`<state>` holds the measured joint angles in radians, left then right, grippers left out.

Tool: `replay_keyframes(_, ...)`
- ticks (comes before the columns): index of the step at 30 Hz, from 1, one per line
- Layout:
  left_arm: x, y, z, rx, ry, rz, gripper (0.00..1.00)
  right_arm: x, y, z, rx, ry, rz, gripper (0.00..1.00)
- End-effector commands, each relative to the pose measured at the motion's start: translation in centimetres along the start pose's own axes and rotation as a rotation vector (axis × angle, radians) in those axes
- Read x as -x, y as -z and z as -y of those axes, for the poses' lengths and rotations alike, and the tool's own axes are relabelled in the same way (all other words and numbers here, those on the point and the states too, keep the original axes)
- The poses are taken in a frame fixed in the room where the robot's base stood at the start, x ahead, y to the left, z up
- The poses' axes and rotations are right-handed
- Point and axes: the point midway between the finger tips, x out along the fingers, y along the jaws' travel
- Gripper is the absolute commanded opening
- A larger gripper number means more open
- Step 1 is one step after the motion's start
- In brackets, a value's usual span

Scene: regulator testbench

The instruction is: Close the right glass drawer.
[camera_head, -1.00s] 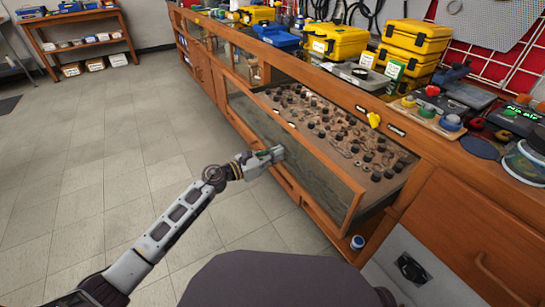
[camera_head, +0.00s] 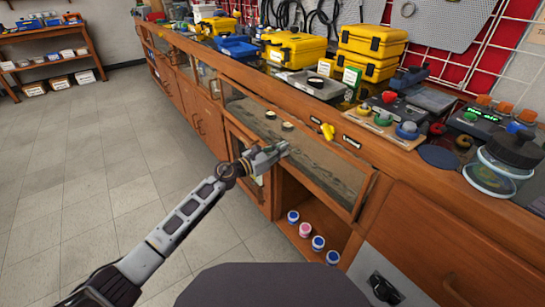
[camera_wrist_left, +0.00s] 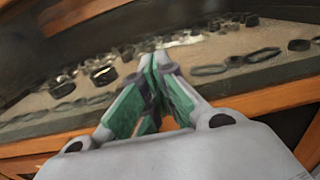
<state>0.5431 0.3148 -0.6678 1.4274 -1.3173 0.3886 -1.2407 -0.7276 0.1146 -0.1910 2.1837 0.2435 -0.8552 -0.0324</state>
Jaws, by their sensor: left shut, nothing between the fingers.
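The right glass drawer (camera_head: 325,168) has a wooden frame and a glass front. It sits almost flush in the long wooden bench, though I cannot tell whether a small gap remains. My left gripper (camera_head: 285,147) is shut and empty, with its tips at or very near the glass; contact is hard to tell. In the left wrist view the green-padded fingertips (camera_wrist_left: 150,62) meet in front of the glass front (camera_wrist_left: 215,82), with dark rings and small parts showing behind it. My right gripper is not in view.
Several small jars (camera_head: 305,230) stand in an open compartment below the drawer. Yellow cases (camera_head: 370,50), a blue case (camera_head: 237,47) and tools crowd the benchtop. A wooden shelf unit (camera_head: 45,55) stands at far left. The tiled floor (camera_head: 90,180) left of the bench is clear.

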Motion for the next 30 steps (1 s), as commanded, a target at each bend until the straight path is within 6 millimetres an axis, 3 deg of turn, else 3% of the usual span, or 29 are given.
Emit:
replay_keyframes(3,-1.5,0.1,0.0,0.0,0.0,0.001,0.0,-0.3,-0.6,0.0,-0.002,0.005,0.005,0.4)
replay_keyframes(9,-2.8,0.0,0.0,0.0,-0.001,0.001,0.0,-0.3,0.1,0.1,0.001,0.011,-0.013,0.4)
replay_keyframes(18,-3.1,-0.2,-0.1,0.0,-0.002,0.003,0.0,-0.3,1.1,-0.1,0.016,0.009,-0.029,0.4)
replay_keyframes(30,-2.9,-0.4,-0.3,-0.001,-0.003,0.007,0.0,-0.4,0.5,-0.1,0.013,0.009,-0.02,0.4)
